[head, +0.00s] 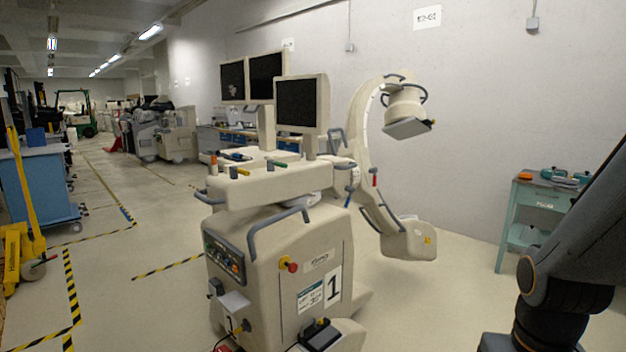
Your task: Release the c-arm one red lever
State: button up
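The c-arm unit (315,262) stands in the middle of the head view, with a large "1" label on its cream body. Its curved arm (362,130) rises behind the body to the right. A small red lever-like piece (374,177) stands near upright at the lower part of the curve. A red knob (289,265) on a yellow base sits on the front of the body. My gripper is out of view; only dark links of my arm show at the right edge, apart from the unit.
Monitors (301,104) stand above the unit. A teal cart (545,200) with small items stands at the right by the wall. A yellow pallet jack (20,245) and a blue cart (40,190) are at the left. Floor between them and the unit is clear.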

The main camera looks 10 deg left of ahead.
aim_at(373, 170)
jog(key=u, duration=0.05)
jog(key=i, duration=0.7)
jog(key=z, duration=0.65)
jog(key=i, duration=1.8)
jog(key=u, duration=0.4)
jog(key=i, duration=1.3)
jog(key=u, duration=0.5)
